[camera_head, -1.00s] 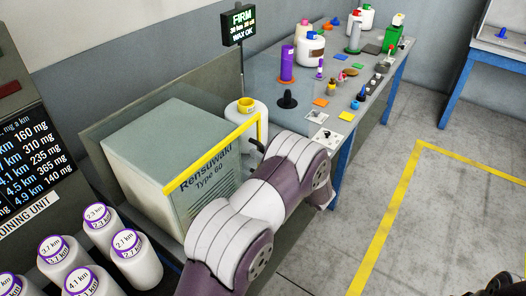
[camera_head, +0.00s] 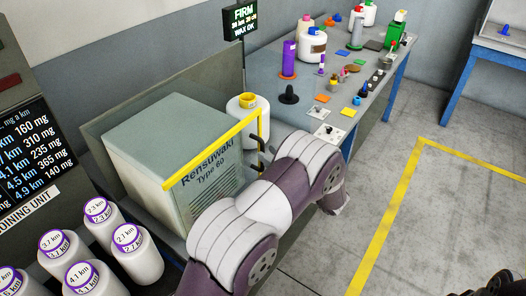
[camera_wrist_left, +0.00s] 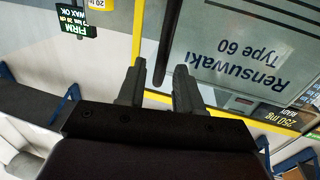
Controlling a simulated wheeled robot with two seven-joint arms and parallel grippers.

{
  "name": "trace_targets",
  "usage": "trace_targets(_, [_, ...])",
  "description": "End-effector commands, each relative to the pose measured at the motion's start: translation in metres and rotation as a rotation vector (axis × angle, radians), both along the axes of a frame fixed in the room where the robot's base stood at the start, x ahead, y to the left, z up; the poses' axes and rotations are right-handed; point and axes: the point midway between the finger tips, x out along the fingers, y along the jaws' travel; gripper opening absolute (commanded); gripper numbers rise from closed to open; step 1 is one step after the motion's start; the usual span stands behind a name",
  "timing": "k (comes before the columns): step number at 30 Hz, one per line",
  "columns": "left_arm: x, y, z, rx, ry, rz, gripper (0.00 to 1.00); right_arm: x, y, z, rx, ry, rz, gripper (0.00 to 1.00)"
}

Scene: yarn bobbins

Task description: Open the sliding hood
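The sliding hood (camera_head: 165,135) is a grey-green box marked "Rensuwaki Type 60" with a yellow bar along its front top edge. It covers its unit in the head view. The lettered front panel (camera_wrist_left: 240,50) appears upside down in the left wrist view. My left gripper (camera_head: 259,156) is at the right end of the hood's front, close to the yellow upright; my arm hides part of the front. In the left wrist view its two fingers (camera_wrist_left: 157,88) are apart. A dark bar (camera_wrist_left: 168,40) reaches down to the gap between them; I cannot tell whether they touch it.
A white bobbin (camera_head: 240,114) with a yellow top stands behind the yellow upright. Several white bobbins (camera_head: 137,255) stand at the lower left. The bench (camera_head: 268,68) behind holds cones, bottles and small parts.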

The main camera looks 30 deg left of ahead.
Motion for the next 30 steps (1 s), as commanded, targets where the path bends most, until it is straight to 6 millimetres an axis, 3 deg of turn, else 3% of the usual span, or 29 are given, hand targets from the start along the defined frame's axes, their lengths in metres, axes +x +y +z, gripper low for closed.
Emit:
trace_targets(6, [-0.015, -0.058, -0.003, -0.001, -0.002, -0.005, 0.35, 0.0, 0.0, -0.016, 0.0, 0.0, 0.0, 0.43])
trace_targets(10, [-0.021, -0.078, -0.002, 0.0, -0.001, -0.002, 0.35, 0.0, 0.0, -0.02, 0.0, 0.0, 0.0, 0.43])
trace_targets(15, [-0.024, -0.086, -0.001, 0.0, 0.0, -0.001, 0.35, 0.0, 0.0, -0.02, 0.0, 0.0, 0.0, 0.43])
trace_targets(27, [-0.024, -0.086, 0.0, -0.001, -0.005, 0.0, 0.35, 0.0, 0.0, -0.02, 0.0, 0.0, 0.0, 0.43])
trace_targets(30, [-0.01, -0.091, -0.017, -0.091, -0.022, -0.073, 0.35, 0.0, 0.0, -0.02, 0.0, 0.0, 0.0, 0.43])
